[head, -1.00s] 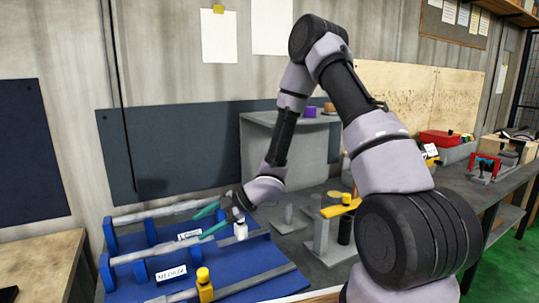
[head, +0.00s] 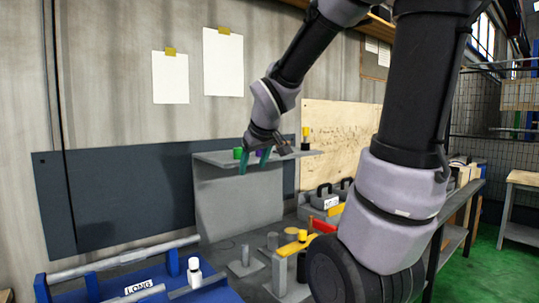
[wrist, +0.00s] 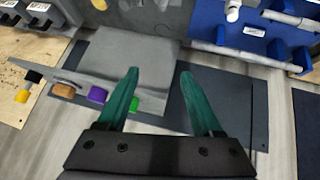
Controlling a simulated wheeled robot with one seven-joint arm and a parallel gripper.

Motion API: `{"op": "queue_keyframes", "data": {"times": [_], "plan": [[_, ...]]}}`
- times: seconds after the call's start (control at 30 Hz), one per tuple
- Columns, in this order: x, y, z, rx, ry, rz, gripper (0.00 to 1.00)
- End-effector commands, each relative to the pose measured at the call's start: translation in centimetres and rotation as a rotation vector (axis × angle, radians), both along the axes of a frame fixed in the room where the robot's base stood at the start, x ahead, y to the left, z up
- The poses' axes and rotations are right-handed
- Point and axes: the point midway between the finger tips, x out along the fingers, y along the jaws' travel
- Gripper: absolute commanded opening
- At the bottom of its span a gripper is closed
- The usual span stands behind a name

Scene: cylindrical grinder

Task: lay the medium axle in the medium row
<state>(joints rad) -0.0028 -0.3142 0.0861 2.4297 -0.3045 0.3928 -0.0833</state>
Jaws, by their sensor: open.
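My gripper (head: 257,165) is raised in front of the grey shelf, its green fingers apart with nothing between them. It also shows open and empty in the wrist view (wrist: 159,73). The blue rack (head: 212,293) is at the lower left, with one grey axle across blue supports behind the LONG label (head: 139,287). A second grey axle (head: 140,296) is cut by the bottom edge, in front of that label. It lies where the earlier frame shows an axle behind the MEDIUM label. That label and most of this row are out of view now. The rack also shows in the wrist view (wrist: 222,34).
The grey shelf (head: 235,205) bears green (head: 238,153) and purple pieces close to my fingers. A white bottle (head: 194,270) stands on the rack. Grey posts and a yellow-topped stand (head: 296,243) are on the bench to the right.

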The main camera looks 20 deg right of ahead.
Motion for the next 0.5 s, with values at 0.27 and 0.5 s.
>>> {"op": "queue_keyframes", "data": {"times": [0.27, 0.5], "plan": [[-10.6, 0.1, 4.0, 0.380, 0.065, -0.327, 0.67], [-14.7, 1.5, 4.9, 0.557, 0.114, -0.409, 0.67]]}}
